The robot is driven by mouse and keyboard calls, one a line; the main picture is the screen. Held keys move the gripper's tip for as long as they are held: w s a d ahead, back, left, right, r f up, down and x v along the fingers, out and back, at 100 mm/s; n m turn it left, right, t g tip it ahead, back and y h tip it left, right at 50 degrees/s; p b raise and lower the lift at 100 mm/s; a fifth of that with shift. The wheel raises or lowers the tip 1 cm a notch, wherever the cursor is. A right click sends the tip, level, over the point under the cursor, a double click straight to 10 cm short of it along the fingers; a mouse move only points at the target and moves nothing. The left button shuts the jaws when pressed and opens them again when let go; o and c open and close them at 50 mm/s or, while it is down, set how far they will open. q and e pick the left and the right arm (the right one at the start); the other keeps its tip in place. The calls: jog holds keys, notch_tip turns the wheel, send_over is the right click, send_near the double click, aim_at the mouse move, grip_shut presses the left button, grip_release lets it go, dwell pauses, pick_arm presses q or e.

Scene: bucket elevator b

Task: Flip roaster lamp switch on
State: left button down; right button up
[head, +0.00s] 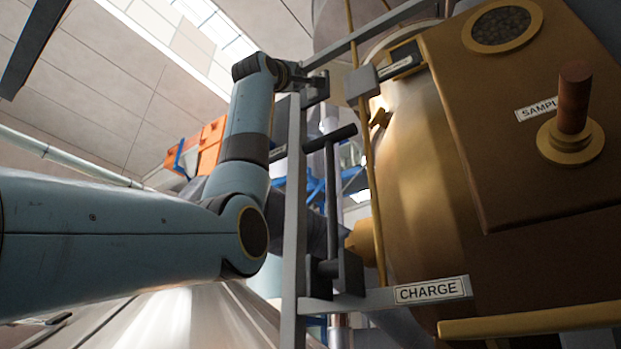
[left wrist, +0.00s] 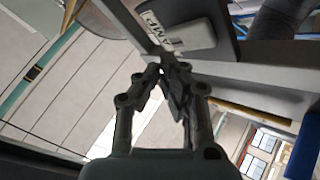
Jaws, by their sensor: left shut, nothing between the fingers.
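My left gripper (head: 304,77) is at the top of the grey upright post, small and partly merged with a dark box (head: 316,88) there. In the left wrist view my left gripper (left wrist: 168,72) is shut and empty. Its fingertips are close to a grey bar and below a dark panel with a pale label plate (left wrist: 178,31). My right gripper is not in view.
The brass roaster drum (head: 415,180) stands right of the post, with a sample handle (head: 574,100) and round window (head: 502,26). A black T-shaped lever (head: 331,190) rises above the CHARGE plate (head: 429,291). A thin yellow rod (head: 364,150) runs upright between post and drum.

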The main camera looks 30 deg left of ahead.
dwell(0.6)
pick_arm(q)
jog(key=shift+r, duration=0.1)
jog(key=shift+w+p, duration=0.35)
jog(key=shift+w, duration=0.05)
jog(key=shift+w+r+p, duration=0.1)
jog(key=shift+w+p, duration=0.25)
dwell(0.6)
jog(key=shift+s, duration=0.15)
jog(key=shift+s+b, duration=0.6)
jog(key=shift+s, duration=0.1)
